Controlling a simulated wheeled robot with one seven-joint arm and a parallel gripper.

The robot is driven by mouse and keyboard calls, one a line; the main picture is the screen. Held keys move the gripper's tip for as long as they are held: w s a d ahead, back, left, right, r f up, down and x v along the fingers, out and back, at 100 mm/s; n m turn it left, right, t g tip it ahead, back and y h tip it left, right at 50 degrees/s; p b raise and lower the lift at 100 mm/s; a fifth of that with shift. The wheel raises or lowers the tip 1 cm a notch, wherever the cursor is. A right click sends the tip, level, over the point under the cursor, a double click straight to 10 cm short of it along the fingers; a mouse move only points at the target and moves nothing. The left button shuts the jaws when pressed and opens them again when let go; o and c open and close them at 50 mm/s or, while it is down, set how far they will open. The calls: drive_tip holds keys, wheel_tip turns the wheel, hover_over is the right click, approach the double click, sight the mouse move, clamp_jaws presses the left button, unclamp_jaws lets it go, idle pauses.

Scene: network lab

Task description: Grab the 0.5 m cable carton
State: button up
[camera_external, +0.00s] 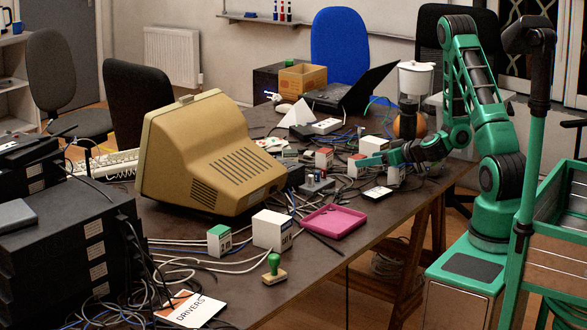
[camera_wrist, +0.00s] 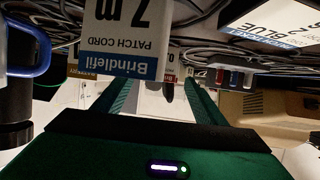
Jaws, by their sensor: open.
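Several small cartons are on the cluttered table. A red-and-white one (camera_external: 324,159) and another (camera_external: 356,166) are near my gripper (camera_external: 372,159), and a green-and-white one (camera_external: 219,240) is at the front. I can read no 0.5 m label in either view. In the wrist view, which looks upside down, a carton marked 7 m patch cord (camera_wrist: 125,40) is close above the left finger. A white carton marked BLUE (camera_wrist: 275,22) is at upper right; its length is cut off. My gripper (camera_wrist: 160,95) is open, with nothing visibly held between its fingers. It points left, low over the table.
A beige monitor (camera_external: 205,150), a pink tray (camera_external: 335,221), a larger white box (camera_external: 272,231) and a green-handled stamp (camera_external: 273,268) crowd the table (camera_external: 330,262). Cables run between them. A white-topped jug (camera_external: 416,78) stands behind my arm. The front right of the table is fairly clear.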

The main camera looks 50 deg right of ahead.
drive_tip(key=x, duration=0.6)
drive_tip(key=shift+w+f, duration=0.15)
drive_tip(key=shift+w, duration=0.25)
drive_tip(key=c, duration=1.2)
